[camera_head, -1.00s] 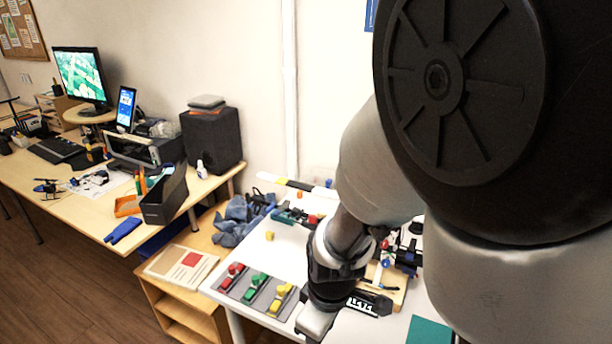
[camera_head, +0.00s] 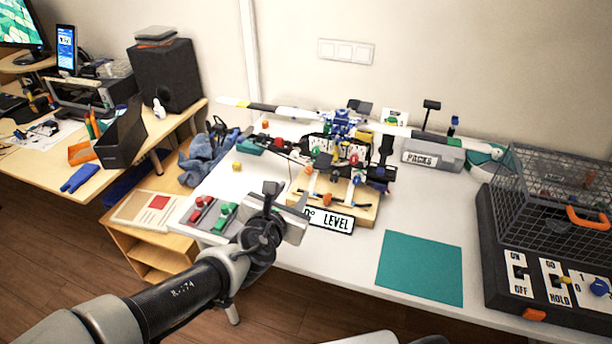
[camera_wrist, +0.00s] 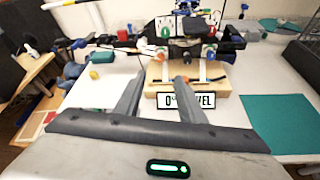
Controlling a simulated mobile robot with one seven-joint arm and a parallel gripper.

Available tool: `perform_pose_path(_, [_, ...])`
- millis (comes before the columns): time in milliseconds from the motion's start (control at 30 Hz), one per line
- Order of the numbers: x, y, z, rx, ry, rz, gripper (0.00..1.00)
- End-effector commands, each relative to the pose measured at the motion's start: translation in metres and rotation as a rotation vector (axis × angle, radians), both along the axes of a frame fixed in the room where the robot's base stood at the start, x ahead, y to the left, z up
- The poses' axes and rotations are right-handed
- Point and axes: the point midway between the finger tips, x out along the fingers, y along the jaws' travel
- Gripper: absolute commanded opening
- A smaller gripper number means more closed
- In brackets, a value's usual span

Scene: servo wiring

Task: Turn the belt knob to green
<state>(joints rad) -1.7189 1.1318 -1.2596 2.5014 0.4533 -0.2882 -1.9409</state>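My gripper (camera_head: 288,197) is over the front edge of the white table in the head view. In the wrist view its two fingers (camera_wrist: 160,92) stand apart with nothing between them. Beyond them is a wooden base (camera_head: 362,214) with a "0° LEVEL" plate (camera_head: 328,220) and a dark rig with coloured knobs, among them a green one (camera_head: 315,152) and a red one (camera_head: 354,158). A black control box (camera_head: 500,296) at the right carries a blue knob (camera_head: 599,287) and a yellow one (camera_head: 565,280). No label names a belt knob, so I cannot tell which it is.
A wire cage (camera_head: 545,200) with an orange handle stands on the control box. A teal mat (camera_head: 420,267) lies on clear tabletop. A grey PACKS box (camera_head: 432,156) stands at the back.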

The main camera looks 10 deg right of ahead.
Motion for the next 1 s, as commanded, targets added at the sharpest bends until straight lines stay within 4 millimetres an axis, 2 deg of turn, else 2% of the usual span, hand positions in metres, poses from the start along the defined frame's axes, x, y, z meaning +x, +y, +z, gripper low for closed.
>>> perform_pose_path(100, [0.020, -0.011, -0.013, 0.004, 0.001, -0.007, 0.36])
perform_pose_path(600, [0.107, -0.051, -0.050, 0.005, 0.000, -0.006, 0.36])
perform_pose_path(800, [0.125, -0.059, -0.057, 0.003, 0.002, -0.003, 0.36])
perform_pose_path(1000, [0.129, -0.060, -0.058, 0.003, 0.002, -0.002, 0.36])
